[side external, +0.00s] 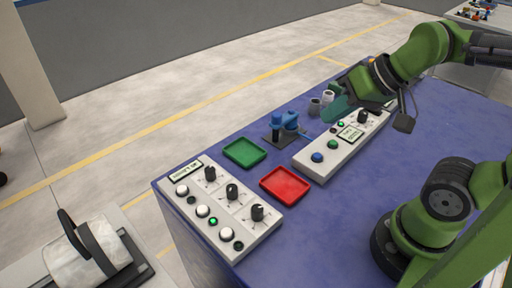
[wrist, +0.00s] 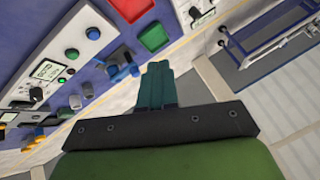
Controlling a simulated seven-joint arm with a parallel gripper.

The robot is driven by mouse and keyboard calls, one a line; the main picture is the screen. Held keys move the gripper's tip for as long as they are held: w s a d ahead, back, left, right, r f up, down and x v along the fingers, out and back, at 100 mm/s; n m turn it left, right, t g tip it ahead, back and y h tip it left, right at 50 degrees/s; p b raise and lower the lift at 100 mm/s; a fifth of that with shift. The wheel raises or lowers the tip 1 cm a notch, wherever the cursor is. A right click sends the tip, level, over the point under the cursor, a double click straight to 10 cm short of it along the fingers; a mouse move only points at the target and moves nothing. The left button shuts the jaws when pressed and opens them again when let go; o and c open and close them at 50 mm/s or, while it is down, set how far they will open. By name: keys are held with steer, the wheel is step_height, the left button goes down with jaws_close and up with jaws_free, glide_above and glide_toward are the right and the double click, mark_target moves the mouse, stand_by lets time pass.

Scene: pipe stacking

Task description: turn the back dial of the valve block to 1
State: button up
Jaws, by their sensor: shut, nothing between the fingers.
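A white panel (side external: 222,208) with three black dials stands at the bench's front left. Its dials are one by the label (side external: 210,174), a middle one (side external: 232,191) and one nearest the camera (side external: 257,212). Their pointer settings are too small to read. I cannot tell for sure that this panel is the valve block. Part of it shows at the top of the wrist view (wrist: 196,14). My gripper (side external: 336,109) is shut and empty, with teal fingers, above the bench's far edge beyond the second panel. Its fingers also show in the wrist view (wrist: 158,66). It is well apart from the three dials.
A second white panel (side external: 325,160) has a display, buttons and a dial (side external: 362,117). A green tray (side external: 244,152), a red tray (side external: 285,184) and a blue fitting (side external: 286,122) on a dark base lie between the panels. Grey cylinders (side external: 315,106) stand near my gripper.

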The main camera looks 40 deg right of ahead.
steer(key=shift+o, duration=1.1)
steer(key=shift+a, duration=0.15)
steer(key=o, duration=0.8)
steer(key=w+a+f+g, duration=0.1)
steer(key=a, duration=0.1)
steer(key=w+a+f+n+g, duration=0.1)
steer(key=a, duration=0.2)
steer(key=w+a+f+n+g, duration=0.1)
steer(key=a, duration=0.1)
steer(key=shift+w+a+g, duration=0.1)
steer(key=shift+a+g, duration=0.05)
steer(key=shift+g, duration=0.25)
steer(key=shift+c, duration=0.2)
steer(key=m+g+h, duration=0.2)
steer(key=m+g, duration=0.1)
glide_above(257, 208)
step_height(257, 208, down, 2)
step_height(257, 208, down, 16)
steer(key=shift+f, duration=0.1)
jaws_close()
